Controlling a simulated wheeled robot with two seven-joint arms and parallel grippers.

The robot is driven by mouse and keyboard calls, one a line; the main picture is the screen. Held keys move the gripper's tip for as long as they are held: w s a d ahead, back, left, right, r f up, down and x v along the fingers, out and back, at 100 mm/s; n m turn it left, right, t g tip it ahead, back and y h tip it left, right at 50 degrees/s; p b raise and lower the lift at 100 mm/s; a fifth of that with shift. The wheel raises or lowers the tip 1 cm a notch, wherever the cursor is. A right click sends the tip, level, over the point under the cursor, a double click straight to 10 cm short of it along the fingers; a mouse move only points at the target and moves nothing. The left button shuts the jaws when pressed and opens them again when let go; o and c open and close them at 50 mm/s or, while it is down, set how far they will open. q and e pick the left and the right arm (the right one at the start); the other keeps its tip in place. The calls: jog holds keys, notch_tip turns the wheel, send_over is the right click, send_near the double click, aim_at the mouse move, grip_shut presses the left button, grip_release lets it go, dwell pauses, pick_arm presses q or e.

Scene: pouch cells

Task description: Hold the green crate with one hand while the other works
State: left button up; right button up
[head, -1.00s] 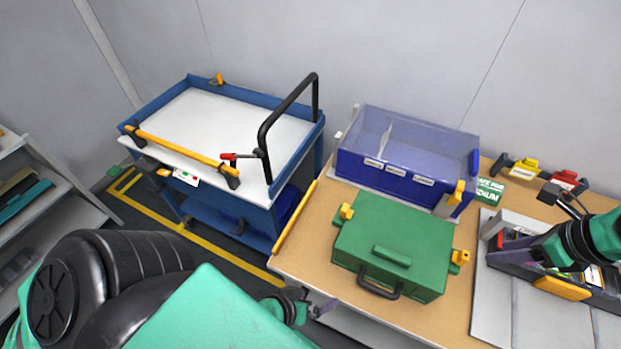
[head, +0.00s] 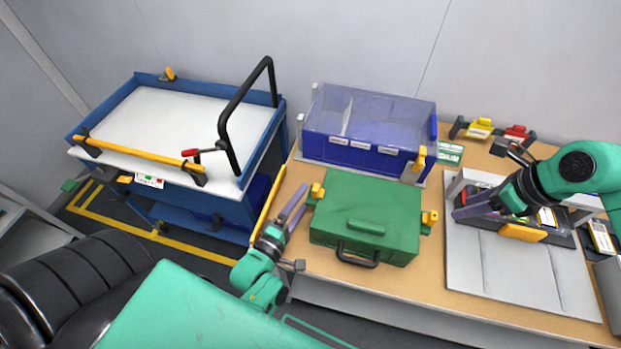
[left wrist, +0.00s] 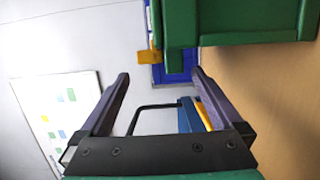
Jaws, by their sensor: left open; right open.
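The green crate (head: 365,212) stands closed on the wooden bench, with a black handle (head: 358,255) at its front and yellow latches at its left and right sides. My left gripper (head: 294,208) is open and empty beside the crate's left side, near the left latch (head: 317,191). In the left wrist view the crate (left wrist: 240,22) shows at the top, above the open fingers (left wrist: 160,85), with nothing between them. My right gripper (head: 465,212) is open over the grey mat, to the right of the crate; whether it touches the dark tray there I cannot tell.
A blue bin with a clear lid (head: 370,120) stands behind the crate. A blue cart (head: 185,130) with a yellow bar and black handle is to the left. The grey mat (head: 510,275) holds a dark tray with a yellow handle (head: 522,233). Yellow and red clamps (head: 480,129) lie at the back.

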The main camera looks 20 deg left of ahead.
pick_arm(q)
jog(key=w, duration=0.7)
jog(key=shift+w+d, duration=0.35)
jog(key=shift+d, duration=0.05)
jog(key=shift+c, duration=0.3)
grip_shut()
pick_arm(e)
grip_shut()
